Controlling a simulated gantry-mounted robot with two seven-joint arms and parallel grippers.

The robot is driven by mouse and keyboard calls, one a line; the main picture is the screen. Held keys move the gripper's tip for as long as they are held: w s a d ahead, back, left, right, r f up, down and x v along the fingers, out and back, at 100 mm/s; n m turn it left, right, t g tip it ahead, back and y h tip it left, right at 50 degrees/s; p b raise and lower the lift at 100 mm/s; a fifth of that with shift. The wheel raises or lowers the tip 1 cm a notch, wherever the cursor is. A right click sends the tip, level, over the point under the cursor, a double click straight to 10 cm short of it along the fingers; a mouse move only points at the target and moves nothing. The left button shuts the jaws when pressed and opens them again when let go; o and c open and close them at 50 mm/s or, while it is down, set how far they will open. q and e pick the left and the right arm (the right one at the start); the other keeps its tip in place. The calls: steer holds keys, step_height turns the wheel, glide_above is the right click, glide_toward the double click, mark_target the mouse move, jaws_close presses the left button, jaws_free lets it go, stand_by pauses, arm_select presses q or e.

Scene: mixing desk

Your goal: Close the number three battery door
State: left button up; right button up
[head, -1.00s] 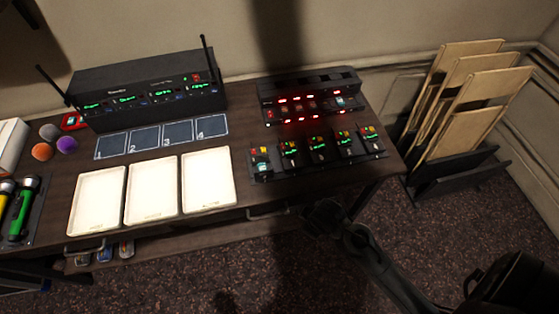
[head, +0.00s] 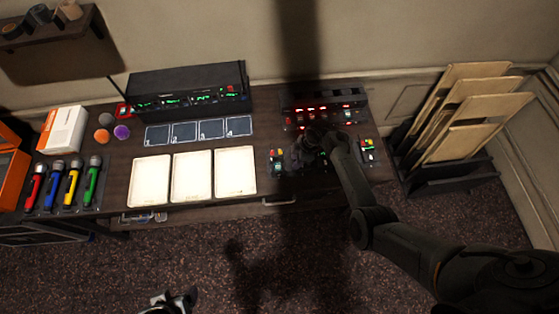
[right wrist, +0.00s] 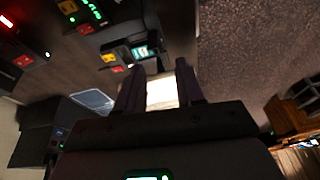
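A row of small dark battery packs with coloured lights stands at the right of the desk. The leftmost pack (head: 277,157) and the rightmost pack (head: 367,149) show in the head view; my right arm hides most of those between. My right gripper (head: 308,146) is over the middle of the row. In the right wrist view its two fingers (right wrist: 160,88) are apart, with no object seen held. A pack with a lit screen (right wrist: 142,52) is just beyond the fingertips. I cannot make out door three or its number. A blurred part at the bottom edge may be my left gripper (head: 168,302).
A dark rack with red lights (head: 352,115) stands behind the packs. White trays (head: 191,176), numbered dark squares (head: 185,132) and a receiver (head: 180,85) are to the left. Wooden panels in a stand (head: 470,115) are to the right of the desk.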

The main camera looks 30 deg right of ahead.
mark_target(277, 173)
steer(key=shift+n+y, duration=0.4)
steer(key=shift+y, duration=0.1)
steer(key=a+f+b, duration=0.1)
steer(key=a+f, duration=0.1)
steer(key=w+a+f, duration=0.1)
steer(key=a+f, duration=0.1)
steer(key=w+a+f+b, duration=0.1)
steer(key=f, duration=0.1)
steer(key=shift+w+a+f+b, duration=0.15)
steer(key=shift+a+f+b, duration=0.05)
steer(key=shift+a+b, duration=0.2)
arm_select(q)
steer(key=shift+f, duration=1.1)
arm_select(e)
steer(key=shift+a+f, duration=0.2)
steer(key=shift+f, duration=0.3)
